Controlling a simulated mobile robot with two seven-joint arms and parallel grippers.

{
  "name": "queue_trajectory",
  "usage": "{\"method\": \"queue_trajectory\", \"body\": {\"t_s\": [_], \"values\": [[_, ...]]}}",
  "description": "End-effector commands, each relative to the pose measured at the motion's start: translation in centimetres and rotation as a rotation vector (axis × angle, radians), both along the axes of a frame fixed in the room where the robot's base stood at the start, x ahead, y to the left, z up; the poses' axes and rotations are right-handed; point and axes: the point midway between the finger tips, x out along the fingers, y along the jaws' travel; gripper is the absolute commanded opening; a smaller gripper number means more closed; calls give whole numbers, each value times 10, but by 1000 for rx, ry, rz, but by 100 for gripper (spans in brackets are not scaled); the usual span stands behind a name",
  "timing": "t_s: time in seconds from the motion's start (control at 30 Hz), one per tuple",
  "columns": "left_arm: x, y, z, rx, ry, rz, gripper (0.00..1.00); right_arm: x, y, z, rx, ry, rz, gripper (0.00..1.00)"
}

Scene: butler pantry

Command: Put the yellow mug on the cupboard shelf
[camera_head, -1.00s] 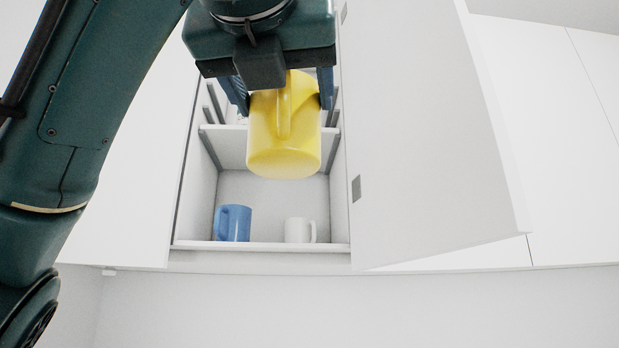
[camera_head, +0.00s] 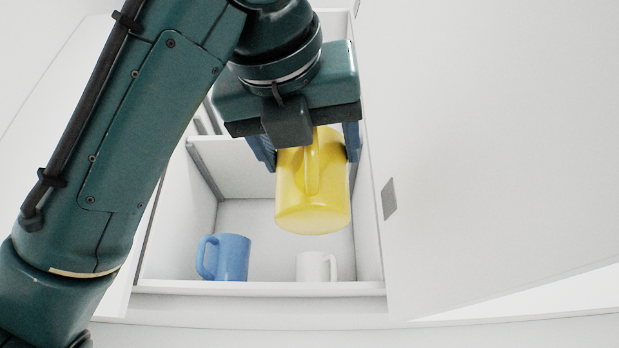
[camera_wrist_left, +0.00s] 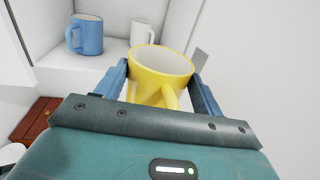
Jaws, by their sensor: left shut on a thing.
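The yellow mug (camera_head: 312,200) is held upright by my left gripper (camera_head: 310,150), whose two fingers are shut on its sides. Its handle faces toward me. The mug is in front of the open cupboard (camera_head: 258,288), at the height of the lower compartment, and covers part of the inside. In the left wrist view the yellow mug (camera_wrist_left: 160,72) sits between the fingers (camera_wrist_left: 160,90), and its open top shows. The cupboard's lower shelf (camera_wrist_left: 70,66) shows beyond it. My right gripper is not in view.
A blue mug (camera_head: 226,257) stands at the left of the lower shelf and a white mug (camera_head: 314,266) at the right. A middle shelf (camera_head: 235,168) lies above them. The open cupboard door (camera_head: 480,150) stands to the right. Bare shelf shows between the two mugs.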

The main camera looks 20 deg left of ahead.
Motion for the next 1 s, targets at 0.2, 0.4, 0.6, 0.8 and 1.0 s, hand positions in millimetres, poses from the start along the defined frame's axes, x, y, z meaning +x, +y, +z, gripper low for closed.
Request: {"method": "queue_trajectory", "body": {"t_s": [0.2,0.4,0.6,0.8,1.0], "values": [[5,2,2,4,1,-3,36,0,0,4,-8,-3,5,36],[26,9,2,4,3,-2,36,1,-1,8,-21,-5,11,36],[49,15,2,4,3,-1,36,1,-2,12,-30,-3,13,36],[72,22,3,5,2,-2,36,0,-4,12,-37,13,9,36],[95,28,3,5,3,-2,36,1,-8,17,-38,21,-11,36]]}}
